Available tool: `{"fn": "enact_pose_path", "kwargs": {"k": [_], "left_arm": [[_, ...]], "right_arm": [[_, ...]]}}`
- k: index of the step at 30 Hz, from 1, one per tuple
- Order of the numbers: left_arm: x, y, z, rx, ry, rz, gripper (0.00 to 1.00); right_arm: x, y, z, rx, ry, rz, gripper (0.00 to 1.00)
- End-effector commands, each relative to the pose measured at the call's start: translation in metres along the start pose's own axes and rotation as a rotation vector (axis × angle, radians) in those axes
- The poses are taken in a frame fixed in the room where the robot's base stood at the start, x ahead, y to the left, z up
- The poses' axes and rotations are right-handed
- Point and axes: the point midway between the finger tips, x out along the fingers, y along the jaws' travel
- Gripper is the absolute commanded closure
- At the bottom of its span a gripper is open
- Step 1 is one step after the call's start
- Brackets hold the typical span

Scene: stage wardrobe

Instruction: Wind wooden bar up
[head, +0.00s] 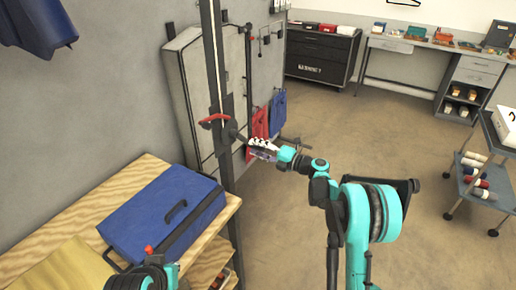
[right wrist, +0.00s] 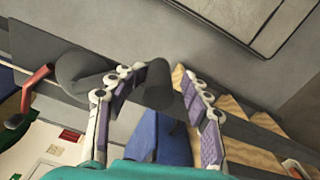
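A dark winch (head: 228,108) is mounted on the tall dark post, with a red lever (head: 214,120) at its left. A dark grip sticks out from it toward my right gripper (head: 262,150). In the right wrist view, my right gripper (right wrist: 165,95) has its fingers apart. The end of a dark grey cylindrical grip (right wrist: 161,86) shows between them, close to the left finger, with a gap to the right one. The red lever (right wrist: 30,92) is at the left there. I cannot make out a wooden bar. My left arm shows only at the bottom edge; its gripper is not visible.
A wooden bench (head: 70,214) with a blue case (head: 165,215) stands at the left. A grey cabinet (head: 190,85) stands behind the post. A trolley (head: 478,182) is at the right. Open floor (head: 430,225) lies between.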

Motion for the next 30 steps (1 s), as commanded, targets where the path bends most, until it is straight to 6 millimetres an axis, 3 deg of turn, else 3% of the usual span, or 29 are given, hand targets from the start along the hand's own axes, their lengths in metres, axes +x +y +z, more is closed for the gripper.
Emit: {"fn": "enact_pose_path", "kwargs": {"k": [12,16,30], "left_arm": [[0.0,0.0,0.0,0.0,0.0,0.0,1.0],[0.0,0.0,0.0,0.0,0.0,0.0,1.0],[0.0,0.0,0.0,0.0,0.0,0.0,1.0]], "right_arm": [[0.001,0.0,-0.003,-0.002,0.006,-0.001,0.56],[-0.007,0.0,-0.001,-0.002,0.003,-0.001,0.56],[-0.099,0.0,-0.001,-0.001,0.002,0.001,0.56]]}}
